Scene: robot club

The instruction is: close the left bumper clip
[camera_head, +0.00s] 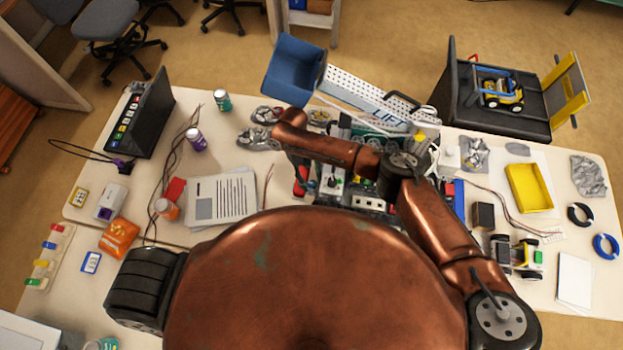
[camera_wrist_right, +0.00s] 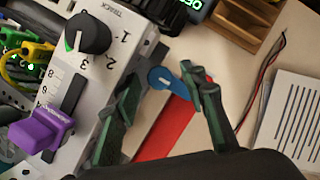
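In the right wrist view, a small blue lever with a round grey end (camera_wrist_right: 160,78) lies on a red strip (camera_wrist_right: 166,128) beside a white control panel (camera_wrist_right: 88,80); it looks like the left bumper clip. My right gripper (camera_wrist_right: 157,88) is open, with one dark green finger on each side of the blue lever. I cannot tell whether either finger touches it. In the head view, my right gripper (camera_head: 306,172) is small and partly hidden under my copper arm, near the red strip (camera_head: 300,184). The clip is too small to make out there. My left gripper is not in view.
The panel carries a black knob (camera_wrist_right: 88,34) and a purple slider (camera_wrist_right: 42,130) close to the fingers. Printed paper (camera_head: 222,199) lies left of the gripper. My copper body hides the near table.

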